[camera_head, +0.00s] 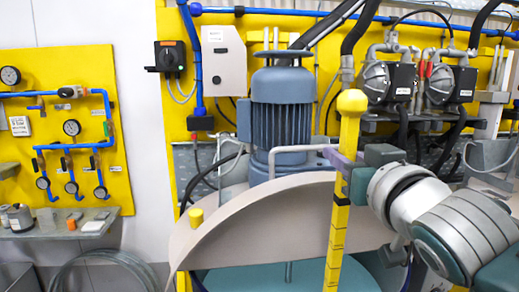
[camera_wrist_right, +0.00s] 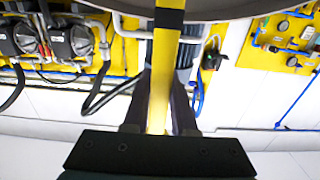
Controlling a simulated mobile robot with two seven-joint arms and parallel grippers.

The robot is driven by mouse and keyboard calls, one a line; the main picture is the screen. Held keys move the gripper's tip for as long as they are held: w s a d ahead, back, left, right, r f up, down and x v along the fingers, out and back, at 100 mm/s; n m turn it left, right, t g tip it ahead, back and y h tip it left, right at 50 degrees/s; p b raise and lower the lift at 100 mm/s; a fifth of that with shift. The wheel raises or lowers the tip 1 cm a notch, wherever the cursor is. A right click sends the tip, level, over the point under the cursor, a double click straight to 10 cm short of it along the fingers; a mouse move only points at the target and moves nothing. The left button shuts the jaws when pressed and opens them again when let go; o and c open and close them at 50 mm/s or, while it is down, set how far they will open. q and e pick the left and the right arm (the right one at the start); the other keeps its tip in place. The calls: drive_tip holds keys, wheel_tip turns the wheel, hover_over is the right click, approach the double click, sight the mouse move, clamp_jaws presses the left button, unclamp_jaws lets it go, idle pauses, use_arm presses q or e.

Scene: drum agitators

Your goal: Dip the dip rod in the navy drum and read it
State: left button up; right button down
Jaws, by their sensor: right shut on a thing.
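The dip rod (camera_head: 337,240) is a yellow bar with dark marks and a round yellow knob on top. It stands nearly upright, slightly tilted. My right gripper (camera_head: 347,170) is shut on it just below the knob. In the right wrist view the rod (camera_wrist_right: 163,65) runs between the fingers of the right gripper (camera_wrist_right: 160,108). The rod's lower end is cut off by the head view's bottom edge. Behind it is a drum with a pale half-raised lid (camera_head: 270,225) and a teal surface (camera_head: 255,280) below. My left gripper is out of view.
A blue-grey motor (camera_head: 282,110) stands behind the lid, with a bent grey pipe beside it. A yellow cap (camera_head: 196,217) shows at the lid's left. Pumps (camera_head: 388,80) and hoses line the back wall. A shelf (camera_head: 60,228) with small items is at left.

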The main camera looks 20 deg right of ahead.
sight(335, 274)
wheel_tip(335, 274, down, 17)
drive_tip(key=b, duration=1.4)
drive_tip(key=shift+f, duration=0.1)
drive_tip(key=shift+f+b, duration=0.8)
drive_tip(key=shift+f, duration=0.15)
drive_tip(key=shift+f, duration=0.1)
drive_tip(key=shift+f+b, duration=0.6)
drive_tip(key=shift+f, duration=0.2)
